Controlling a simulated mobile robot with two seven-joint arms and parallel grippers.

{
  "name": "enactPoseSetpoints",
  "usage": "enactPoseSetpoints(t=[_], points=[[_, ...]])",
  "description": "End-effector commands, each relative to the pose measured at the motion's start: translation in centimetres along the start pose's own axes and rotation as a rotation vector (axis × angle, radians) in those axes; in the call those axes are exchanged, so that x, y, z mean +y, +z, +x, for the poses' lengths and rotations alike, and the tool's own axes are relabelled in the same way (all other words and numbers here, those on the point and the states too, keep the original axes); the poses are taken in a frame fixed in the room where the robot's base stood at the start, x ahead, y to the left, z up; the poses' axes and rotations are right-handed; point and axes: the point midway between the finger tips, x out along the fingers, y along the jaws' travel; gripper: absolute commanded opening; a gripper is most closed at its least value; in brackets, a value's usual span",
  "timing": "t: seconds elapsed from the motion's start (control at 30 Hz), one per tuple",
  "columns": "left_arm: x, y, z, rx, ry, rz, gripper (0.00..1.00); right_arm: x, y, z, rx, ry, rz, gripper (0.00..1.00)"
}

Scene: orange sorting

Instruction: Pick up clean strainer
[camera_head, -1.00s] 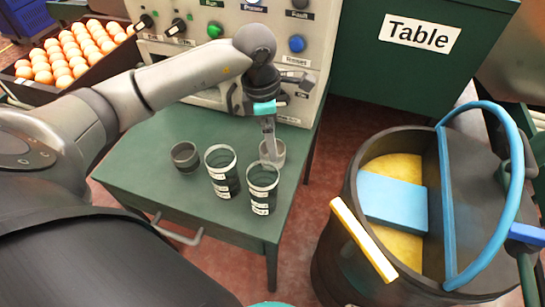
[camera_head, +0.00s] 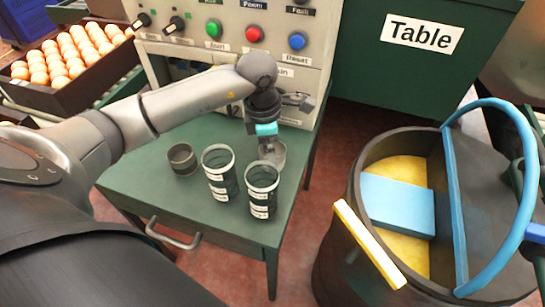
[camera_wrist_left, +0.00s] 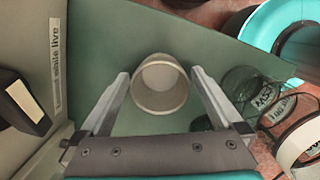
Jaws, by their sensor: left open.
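A small pale grey strainer cup (camera_head: 277,156) stands on the green table (camera_head: 140,165) near its right edge. In the left wrist view the cup (camera_wrist_left: 160,88) is upright, empty-looking and light inside. My left gripper (camera_wrist_left: 160,73) is open, with one finger on each side of the cup and gaps on both sides. In the head view the left gripper (camera_head: 268,148) points down over the cup and partly hides it. A darker small cup (camera_head: 183,160) stands at the left of the table. My right gripper is not in view.
A control panel (camera_head: 255,15) rises behind. A dark bin (camera_head: 345,250) with a blue handle stands right. Eggs or oranges fill a crate (camera_head: 60,90) at left.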

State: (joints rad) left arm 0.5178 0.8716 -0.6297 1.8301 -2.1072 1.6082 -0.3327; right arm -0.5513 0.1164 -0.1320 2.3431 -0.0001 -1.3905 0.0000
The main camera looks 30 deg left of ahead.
Motion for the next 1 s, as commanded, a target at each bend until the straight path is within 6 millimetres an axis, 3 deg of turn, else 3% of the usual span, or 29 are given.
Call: enactPoseSetpoints(t=[0.07, 0.8, 1.0], points=[[-0.01, 0.00, -0.01, 0.000, 0.000, 0.000, 0.98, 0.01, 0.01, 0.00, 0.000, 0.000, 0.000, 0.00], [0.00, -0.02, -0.03, 0.001, 0.000, 0.000, 0.14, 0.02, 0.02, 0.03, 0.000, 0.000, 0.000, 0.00], [0.01, -0.01, -0.05, 0.000, 0.000, 0.000, 0.13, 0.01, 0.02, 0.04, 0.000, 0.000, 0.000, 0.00]])
